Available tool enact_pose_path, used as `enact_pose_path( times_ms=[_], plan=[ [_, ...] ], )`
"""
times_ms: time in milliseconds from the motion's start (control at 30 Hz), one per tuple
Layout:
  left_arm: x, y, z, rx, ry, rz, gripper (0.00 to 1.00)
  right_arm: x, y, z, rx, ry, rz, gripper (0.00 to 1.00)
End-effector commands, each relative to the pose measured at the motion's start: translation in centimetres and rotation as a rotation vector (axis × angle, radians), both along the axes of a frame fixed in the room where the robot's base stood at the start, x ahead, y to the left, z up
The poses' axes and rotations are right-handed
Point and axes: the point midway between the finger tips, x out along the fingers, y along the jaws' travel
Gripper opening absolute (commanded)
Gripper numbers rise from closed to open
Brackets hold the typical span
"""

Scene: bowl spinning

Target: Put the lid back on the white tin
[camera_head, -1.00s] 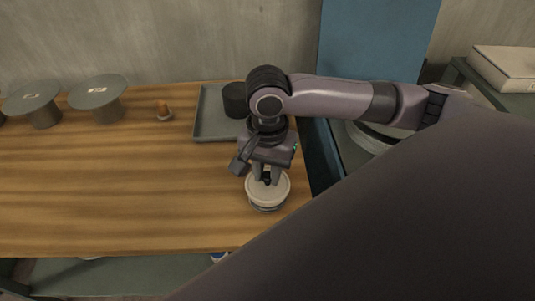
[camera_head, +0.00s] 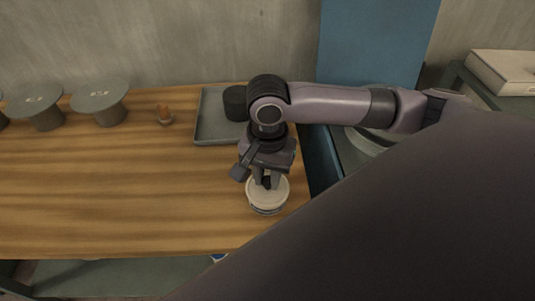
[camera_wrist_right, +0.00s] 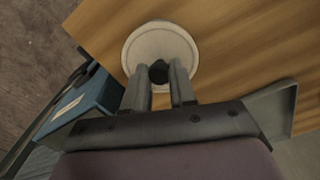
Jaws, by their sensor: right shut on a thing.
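The white tin (camera_head: 267,208) stands on the wooden table near its right front edge. The pale round lid (camera_head: 280,190) sits over the tin's top; whether it is fully seated I cannot tell. In the right wrist view the lid (camera_wrist_right: 160,38) is seen from above and hides the tin. My right gripper (camera_head: 266,184) points down over the lid. Its fingers are shut on the lid's dark knob, which shows in the right wrist view (camera_wrist_right: 159,71) between the fingertips. My left gripper is not in view.
A grey tray (camera_head: 213,119) with a dark cylinder (camera_head: 236,103) lies behind my right gripper. The table's middle (camera_head: 130,185) is clear.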

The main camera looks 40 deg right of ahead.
Motion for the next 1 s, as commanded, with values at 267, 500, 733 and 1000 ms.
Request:
enact_pose_path(
  times_ms=[267, 500, 733, 1000],
  plan=[
    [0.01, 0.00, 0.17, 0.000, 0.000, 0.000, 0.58, -0.01, 0.01, -0.05, 0.000, 0.000, 0.000, 0.00],
    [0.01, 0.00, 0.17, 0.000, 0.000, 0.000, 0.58, -0.01, 0.01, -0.04, 0.000, 0.000, 0.000, 0.00],
    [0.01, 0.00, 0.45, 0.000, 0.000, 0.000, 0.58, -0.01, 0.02, 0.03, 0.000, 0.001, 0.000, 0.00],
    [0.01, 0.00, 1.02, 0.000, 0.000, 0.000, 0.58, -0.01, 0.01, 0.01, 0.000, 0.001, 0.000, 0.00]
  ],
)
